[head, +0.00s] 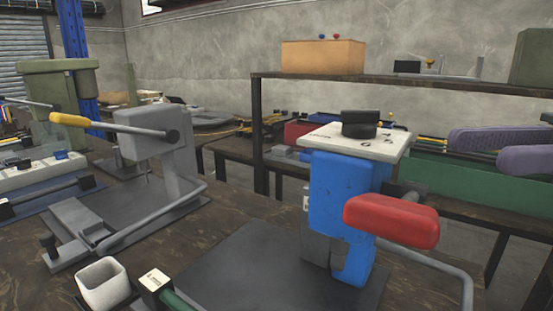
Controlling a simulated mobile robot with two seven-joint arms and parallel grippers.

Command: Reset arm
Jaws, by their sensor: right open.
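A grey bent rod (440,266) curves below the handle. My right gripper (475,148) shows as two purple fingers coming in from the right edge. They are apart and empty, above and to the right of the red handle, not touching it. My left gripper is not in view.
A grey press (155,158) with a yellow-tipped lever (70,119) stands on the left, and an olive press (55,85) behind it. A white square cup (103,284) is at the front left. A shelf (420,83) with an orange box (323,56) runs behind.

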